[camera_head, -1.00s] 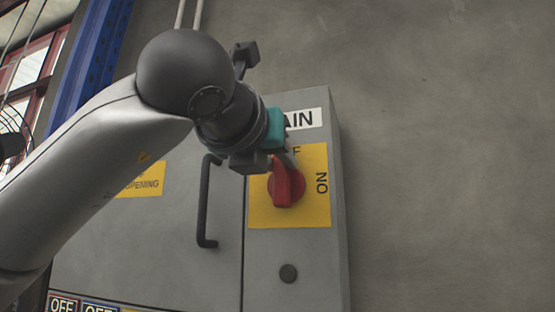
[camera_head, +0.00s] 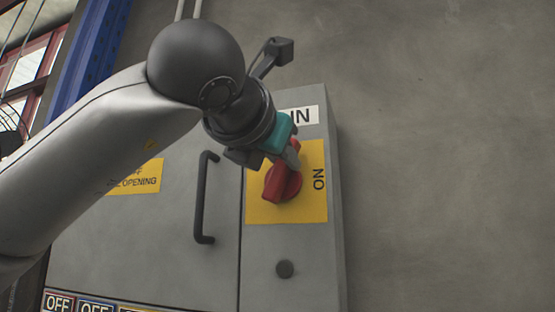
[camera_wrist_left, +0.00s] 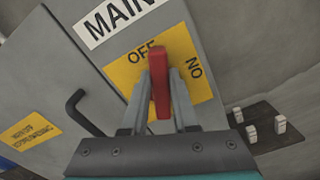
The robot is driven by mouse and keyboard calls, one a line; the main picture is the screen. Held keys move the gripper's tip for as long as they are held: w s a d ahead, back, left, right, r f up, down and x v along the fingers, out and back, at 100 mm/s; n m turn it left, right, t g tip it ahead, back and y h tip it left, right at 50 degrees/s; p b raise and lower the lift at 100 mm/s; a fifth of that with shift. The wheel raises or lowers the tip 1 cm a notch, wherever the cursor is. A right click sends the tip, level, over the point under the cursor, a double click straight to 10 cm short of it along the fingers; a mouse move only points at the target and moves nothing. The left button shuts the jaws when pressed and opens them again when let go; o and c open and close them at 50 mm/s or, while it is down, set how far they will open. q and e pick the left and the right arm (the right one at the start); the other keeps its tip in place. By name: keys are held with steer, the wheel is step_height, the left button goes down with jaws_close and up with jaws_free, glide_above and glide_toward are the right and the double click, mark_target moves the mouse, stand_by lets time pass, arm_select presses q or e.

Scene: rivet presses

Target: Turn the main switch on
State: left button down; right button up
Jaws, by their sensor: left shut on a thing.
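The main switch is a red rotary handle (camera_head: 283,183) on a yellow plate (camera_head: 313,208) on the grey cabinet. The plate reads ON at its right; the wrist view also shows OFF at its top. My left gripper (camera_head: 291,155) is shut on the upper part of the handle. In the left wrist view the red handle (camera_wrist_left: 159,80) stands between the two fingers of the gripper (camera_wrist_left: 160,108). In the head view the handle is tilted, its top leaning right toward ON. The gripper hides the OFF label there. My right gripper is not in view.
A MAIN label is partly hidden by my wrist. Bare wall (camera_head: 440,150) lies to the right.

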mark_target(299, 179)
arm_select(q)
steer(key=m, duration=0.4)
steer(key=d+f+m+b, duration=0.1)
steer(key=m, duration=0.2)
steer(key=f+m, duration=0.1)
steer(key=m, duration=0.3)
steer(key=shift+s+d+m, duration=0.3)
steer(key=shift+f+m, duration=0.15)
steer(key=shift+m, duration=0.65)
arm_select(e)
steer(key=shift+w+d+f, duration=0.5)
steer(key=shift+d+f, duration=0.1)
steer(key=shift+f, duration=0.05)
arm_select(q)
steer(key=shift+f, duration=0.1)
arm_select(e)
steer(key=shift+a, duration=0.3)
arm_select(q)
steer(key=c, duration=0.7)
jaws_free()
